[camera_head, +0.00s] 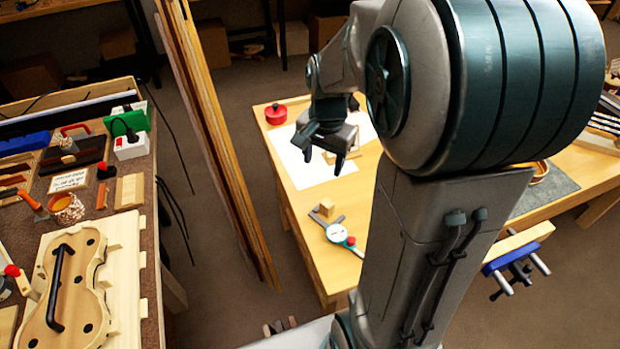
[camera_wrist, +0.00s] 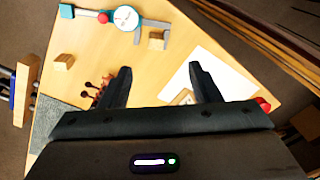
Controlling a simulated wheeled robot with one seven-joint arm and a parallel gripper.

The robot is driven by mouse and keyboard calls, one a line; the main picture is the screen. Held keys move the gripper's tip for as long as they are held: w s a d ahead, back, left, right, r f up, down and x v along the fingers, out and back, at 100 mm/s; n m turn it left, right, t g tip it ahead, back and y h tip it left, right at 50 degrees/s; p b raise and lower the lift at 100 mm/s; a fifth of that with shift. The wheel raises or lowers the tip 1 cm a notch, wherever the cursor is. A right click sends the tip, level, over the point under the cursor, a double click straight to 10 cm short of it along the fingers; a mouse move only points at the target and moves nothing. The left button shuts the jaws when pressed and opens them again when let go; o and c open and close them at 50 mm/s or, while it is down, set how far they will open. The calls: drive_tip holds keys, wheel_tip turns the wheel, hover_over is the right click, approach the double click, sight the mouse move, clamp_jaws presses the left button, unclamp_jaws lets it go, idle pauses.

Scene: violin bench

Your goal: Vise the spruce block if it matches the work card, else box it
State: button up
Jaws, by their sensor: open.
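My gripper (camera_head: 322,163) is open and empty above the workbench, its fingers apart in the wrist view (camera_wrist: 160,68). A small pale block (camera_head: 326,207) sits by the jaws of a dial caliper (camera_head: 338,233); it also shows in the wrist view (camera_wrist: 157,40). A second pale block (camera_wrist: 64,62) lies apart from it. I cannot tell which is spruce. A blue vise (camera_head: 497,262) is on the bench's right edge. A wood-framed item (camera_wrist: 183,97) on white paper (camera_wrist: 222,82) is partly hidden by my gripper. A lettered card (camera_head: 70,181) lies on the left bench, unreadable.
A red tin (camera_head: 276,114) stands at the bench's far left corner. Dark reddish small parts (camera_wrist: 92,88) lie near a grey mat (camera_wrist: 57,113). Long boards (camera_head: 215,130) stand between the benches. The left bench holds a violin form (camera_head: 75,290) and tools. My arm hides much of the bench.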

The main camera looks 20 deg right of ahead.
drive_tip(key=w+d+f+m+g+b, duration=0.1)
drive_tip(key=w+d+f+m, duration=0.25)
drive_tip(key=f, duration=0.25)
hover_over(328, 202)
drive_tip(key=f, duration=0.8)
drive_tip(key=shift+w+a+f, duration=0.2)
drive_tip(key=shift+w+f, duration=0.05)
drive_tip(key=shift+w, duration=0.05)
drive_tip(key=shift+s+d+f+p, duration=0.1)
drive_tip(key=shift+s+f+p, duration=0.1)
drive_tip(key=shift+f, duration=1.15)
drive_tip(key=shift+s+d+f+p, duration=0.1)
drive_tip(key=shift+f+p, duration=0.1)
drive_tip(key=shift+f, duration=1.15)
drive_tip(key=c, duration=1.1)
drive_tip(key=shift+r, duration=0.15)
